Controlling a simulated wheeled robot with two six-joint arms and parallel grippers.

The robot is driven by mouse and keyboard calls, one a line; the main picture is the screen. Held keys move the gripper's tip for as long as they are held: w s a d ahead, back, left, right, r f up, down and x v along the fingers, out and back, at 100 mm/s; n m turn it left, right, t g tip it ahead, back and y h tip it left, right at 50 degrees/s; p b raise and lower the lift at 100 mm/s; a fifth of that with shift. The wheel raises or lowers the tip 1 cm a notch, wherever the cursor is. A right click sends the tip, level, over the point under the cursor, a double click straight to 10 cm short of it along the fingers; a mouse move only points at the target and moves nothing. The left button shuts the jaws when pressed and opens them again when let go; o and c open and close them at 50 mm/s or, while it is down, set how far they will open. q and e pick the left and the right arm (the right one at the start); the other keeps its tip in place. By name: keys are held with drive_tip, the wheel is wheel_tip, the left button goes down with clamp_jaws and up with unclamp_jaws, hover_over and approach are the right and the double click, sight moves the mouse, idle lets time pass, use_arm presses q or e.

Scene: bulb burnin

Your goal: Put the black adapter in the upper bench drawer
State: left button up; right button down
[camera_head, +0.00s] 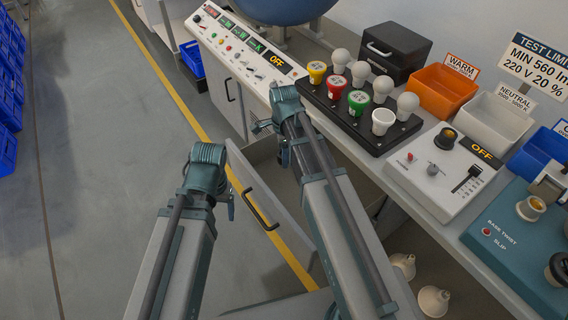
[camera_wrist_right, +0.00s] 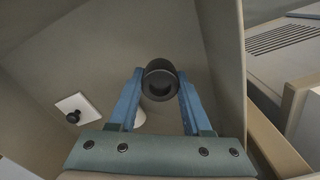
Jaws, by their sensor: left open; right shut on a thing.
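In the right wrist view, my right gripper (camera_wrist_right: 160,92) is shut on the black adapter (camera_wrist_right: 160,80), a short dark cylinder held between the blue fingertips. The adapter is over or inside a grey open-topped space that looks like the open drawer; I cannot tell whether it touches the bottom. In the head view, an open bench drawer (camera_head: 262,200) with a black handle stands out from the bench, partly behind my right arm. The adapter and right fingers are hidden there. My left arm stands left of the drawer front; its gripper fingers are not visible.
In the right wrist view, a white square plate with a black knob (camera_wrist_right: 73,115) lies low left. A black bulb rack (camera_head: 345,115), orange bin (camera_head: 440,92) and grey tester (camera_head: 445,170) stand on the bench. Reflector bulbs (camera_head: 433,300) sit below.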

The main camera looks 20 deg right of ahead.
drive_tip(key=shift+f+b, duration=1.15)
drive_tip(key=shift+f, duration=0.4)
drive_tip(key=shift+f, duration=0.1)
drive_tip(key=shift+f, duration=0.15)
drive_tip(key=shift+c, duration=1.7)
unclamp_jaws()
wheel_tip(320, 180, up, 13)
drive_tip(key=p, duration=1.2)
drive_tip(key=shift+w+f, duration=0.1)
drive_tip(key=shift+f, duration=0.05)
drive_tip(key=shift+f, duration=0.1)
